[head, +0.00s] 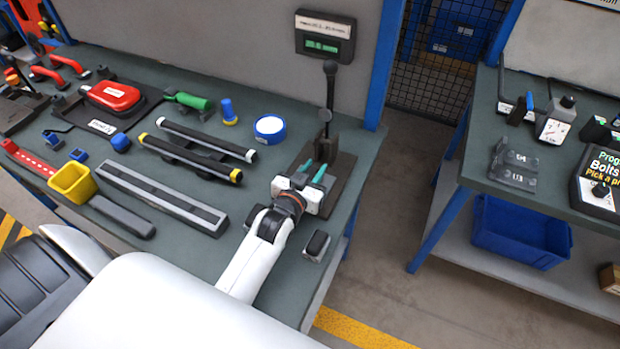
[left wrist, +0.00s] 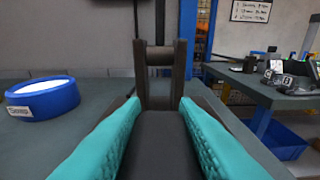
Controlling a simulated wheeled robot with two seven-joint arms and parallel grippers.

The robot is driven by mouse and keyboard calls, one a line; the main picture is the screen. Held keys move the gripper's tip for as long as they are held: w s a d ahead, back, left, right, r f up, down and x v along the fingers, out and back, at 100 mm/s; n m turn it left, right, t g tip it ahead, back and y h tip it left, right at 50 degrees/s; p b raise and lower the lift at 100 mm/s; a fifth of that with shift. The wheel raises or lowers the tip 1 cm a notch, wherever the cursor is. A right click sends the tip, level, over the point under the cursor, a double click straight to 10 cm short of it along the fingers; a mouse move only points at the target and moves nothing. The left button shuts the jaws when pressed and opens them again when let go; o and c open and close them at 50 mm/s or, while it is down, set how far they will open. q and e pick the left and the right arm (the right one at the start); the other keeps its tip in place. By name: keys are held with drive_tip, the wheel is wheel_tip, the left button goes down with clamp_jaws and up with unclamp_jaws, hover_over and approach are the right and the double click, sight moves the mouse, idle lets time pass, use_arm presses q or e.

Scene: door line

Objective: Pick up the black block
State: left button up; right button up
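A small black block (head: 317,242) with a grey lower edge lies on the workbench (head: 262,187) near its right edge, in front of and to the right of my left gripper's wrist in the head view. My left gripper (head: 313,172) reaches over the dark base of a lever press (head: 326,128), away from that block. Its teal fingers are spread apart, and the left wrist view also shows them (left wrist: 160,135) wide. A dark surface runs between them towards the press upright (left wrist: 160,75); I see no grip on it. The block is not recognisable in the wrist view. My right gripper is not in view.
A gap of floor separates a second bench (head: 480,150) with a blue crate (head: 520,232) below.

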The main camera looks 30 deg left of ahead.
sight(313, 168)
use_arm(q)
clamp_jaws()
drive_tip(key=shift+r, duration=0.1)
wheel_tip(313, 168, up, 10)
drive_tip(key=shift+f, duration=0.15)
drive_tip(key=s+d, duration=0.3)
drive_tip(key=s, duration=0.4)
drive_tip(key=s+d, duration=0.3)
drive_tip(key=s, duration=0.4)
drive_tip(key=shift+s+m+h, duration=0.3)
drive_tip(key=shift+s+h, duration=0.05)
drive_tip(key=shift+h, duration=0.05)
